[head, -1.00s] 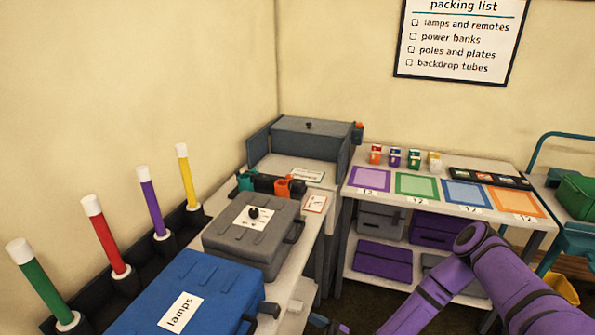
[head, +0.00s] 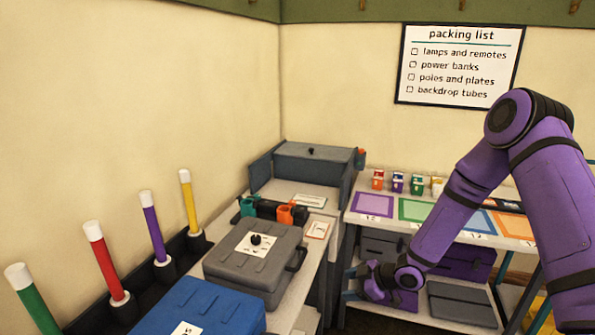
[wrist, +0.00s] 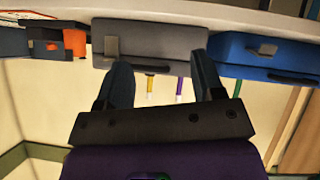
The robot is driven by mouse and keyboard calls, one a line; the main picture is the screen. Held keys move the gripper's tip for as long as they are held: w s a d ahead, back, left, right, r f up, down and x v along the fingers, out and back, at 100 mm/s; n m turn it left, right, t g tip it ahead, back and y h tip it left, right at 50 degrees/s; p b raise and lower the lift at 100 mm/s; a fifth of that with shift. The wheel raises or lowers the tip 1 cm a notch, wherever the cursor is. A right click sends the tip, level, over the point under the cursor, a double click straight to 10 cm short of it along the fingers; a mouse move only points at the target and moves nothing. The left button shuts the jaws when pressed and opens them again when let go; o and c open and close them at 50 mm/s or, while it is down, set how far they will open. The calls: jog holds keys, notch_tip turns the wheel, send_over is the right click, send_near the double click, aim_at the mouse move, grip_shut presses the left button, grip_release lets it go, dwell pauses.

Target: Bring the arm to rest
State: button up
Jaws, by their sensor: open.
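My purple arm (head: 470,190) folds up at the right of the head view, its elbow high in front of the wall, and its forearm slopes down to the left. My gripper (head: 348,283) is at the low end, in front of the shelf unit and right of the side counter. In the wrist view my gripper (wrist: 163,78) is open, its two dark fingers apart with nothing held between them. That view appears upside down. The grey case (wrist: 150,42) and the blue case (wrist: 262,57) show beyond the fingers.
The grey case (head: 240,275) and blue lamps case (head: 195,312) lie on the left counter, beside a rack of coloured tubes (head: 104,262). A shelf unit with coloured mats (head: 418,209) and purple cases (head: 462,262) stands behind my arm. Open floor shows little.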

jog(key=w+d+r+m+t+h, duration=0.1)
jog(key=d+r+m+h, duration=0.2)
jog(key=r, duration=0.4)
jog(key=w+d+r+t+h, duration=0.1)
jog(key=d+r+h, duration=0.2)
jog(key=d+r, duration=0.35)
jog(key=s+d+r+m+h, duration=0.2)
jog(key=s+r, duration=0.1)
jog(key=r, duration=0.5)
jog(key=s+d+r+m+h, duration=0.2)
jog(key=s+d+r+m, duration=0.15)
jog(key=r, duration=0.45)
jog(key=s+r+m, duration=0.4)
jog(key=s+r, duration=0.2)
jog(key=s, duration=0.8)
jog(key=s+r+m+g, duration=0.1)
jog(key=s+r+m, duration=0.3)
jog(key=s, duration=1)
notch_tip(320, 180, up, 3)
jog(key=shift+s+r, duration=0.2)
jog(key=shift+s, duration=0.05)
